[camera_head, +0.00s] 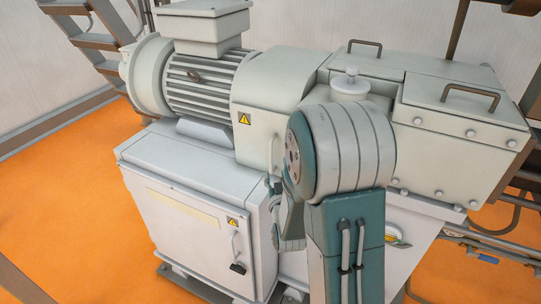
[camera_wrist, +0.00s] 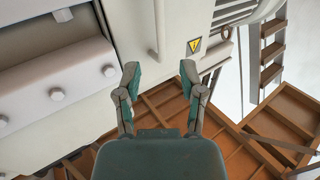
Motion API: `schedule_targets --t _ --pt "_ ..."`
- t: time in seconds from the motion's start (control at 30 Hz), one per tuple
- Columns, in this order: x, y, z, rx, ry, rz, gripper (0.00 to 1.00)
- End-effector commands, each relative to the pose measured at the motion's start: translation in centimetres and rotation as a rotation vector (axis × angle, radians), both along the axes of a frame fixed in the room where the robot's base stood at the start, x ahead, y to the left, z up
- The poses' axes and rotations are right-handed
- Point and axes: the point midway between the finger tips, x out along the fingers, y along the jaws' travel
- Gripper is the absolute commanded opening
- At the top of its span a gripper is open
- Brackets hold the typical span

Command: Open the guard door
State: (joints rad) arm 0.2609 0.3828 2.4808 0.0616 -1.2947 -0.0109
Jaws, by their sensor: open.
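The guard door (camera_head: 265,95) is a pale curved cover between the finned motor (camera_head: 205,85) and the bolted housing. It appears closed and has a yellow warning triangle. Its thin upright handle (camera_head: 270,157) is partly beside my arm. In the wrist view the guard door (camera_wrist: 190,18) fills the top middle, with the handle (camera_wrist: 159,28) as a pale bar left of the triangle. My gripper (camera_wrist: 160,72) is open and empty, its fingertips below the handle in that view and apart from it.
A bolted housing (camera_head: 465,125) with two lid handles stands right of the guard. A white cabinet (camera_head: 190,225) with its own door handle is below. Stairs (camera_head: 95,42) are at the back left. Orange floor (camera_head: 70,200) is clear at left.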

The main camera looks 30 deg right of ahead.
Motion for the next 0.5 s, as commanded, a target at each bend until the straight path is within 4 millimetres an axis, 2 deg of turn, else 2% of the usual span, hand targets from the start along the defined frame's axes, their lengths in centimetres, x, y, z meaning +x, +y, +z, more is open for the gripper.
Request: schedule_targets --t 0.3,0.5 --pt "5.4 -1.8 0.0 0.000 -0.001 0.000 0.51" --pt "8.3 -2.7 0.0 0.000 0.001 0.000 0.51"
